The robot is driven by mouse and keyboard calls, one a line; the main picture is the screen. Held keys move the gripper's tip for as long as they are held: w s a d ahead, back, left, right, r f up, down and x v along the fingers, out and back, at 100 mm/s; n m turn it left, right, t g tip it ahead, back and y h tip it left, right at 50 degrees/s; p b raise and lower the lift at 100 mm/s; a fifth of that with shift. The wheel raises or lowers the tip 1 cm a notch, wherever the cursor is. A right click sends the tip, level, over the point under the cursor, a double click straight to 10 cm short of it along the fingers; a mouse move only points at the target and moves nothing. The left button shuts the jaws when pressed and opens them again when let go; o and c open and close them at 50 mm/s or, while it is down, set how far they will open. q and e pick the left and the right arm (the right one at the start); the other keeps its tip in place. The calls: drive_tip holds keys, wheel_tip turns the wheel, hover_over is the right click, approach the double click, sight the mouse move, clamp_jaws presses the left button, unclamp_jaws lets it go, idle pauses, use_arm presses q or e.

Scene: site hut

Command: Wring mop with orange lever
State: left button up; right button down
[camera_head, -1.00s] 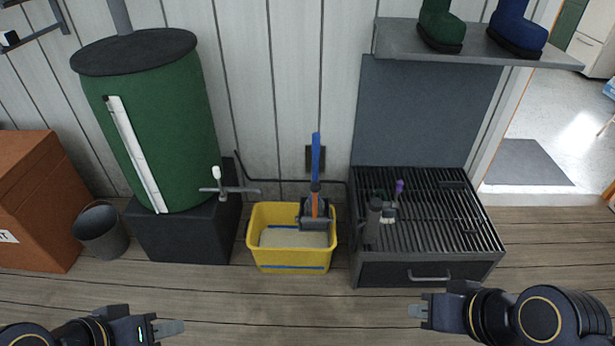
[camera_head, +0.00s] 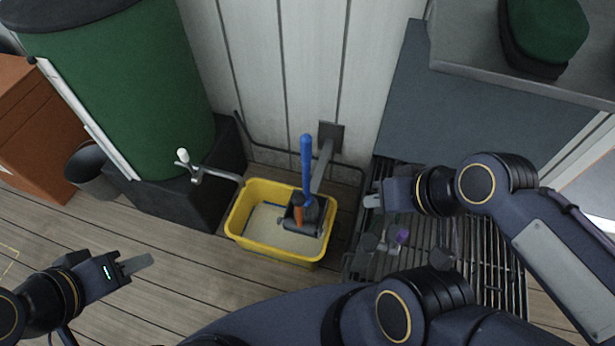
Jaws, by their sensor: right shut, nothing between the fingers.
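A yellow bucket (camera_head: 262,251) stands on the floor against the wall, with pale contents. A dark wringer (camera_head: 302,226) sits at its right side. A short orange lever (camera_head: 298,205) stands up at the wringer. A blue handle (camera_head: 307,160), apparently the mop's, rises from the wringer; the mop head cannot be made out. My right gripper (camera_head: 373,201) is shut and empty, right of the bucket and apart from the lever in the picture. My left gripper (camera_head: 138,264) is at the lower left, away from the bucket; its finger gap does not show.
A slatted rack (camera_head: 500,262) stands right of the bucket, partly behind my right arm, with a purple-topped item (camera_head: 402,236) on it. A green barrel (camera_head: 140,95) with a tap (camera_head: 197,172) stands at left. A shelf (camera_head: 470,45) juts out above. Floor in front is clear.

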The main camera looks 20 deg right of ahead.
drive_tip(key=shift+w, duration=0.1)
drive_tip(key=w+d+f+g+y+b, duration=0.1)
drive_tip(key=w+f+y+b, duration=0.6)
drive_tip(key=f, duration=0.9)
drive_tip(key=w+d+f+g+y+b, duration=0.1)
drive_tip(key=w+d+f+y+b, duration=0.2)
drive_tip(key=w+f+y+b, duration=0.4)
drive_tip(key=w+f, duration=0.6)
drive_tip(key=f, duration=0.2)
drive_tip(key=shift+d+f+g, duration=0.2)
drive_tip(key=shift+f+g, duration=0.15)
drive_tip(key=shift+g, duration=0.05)
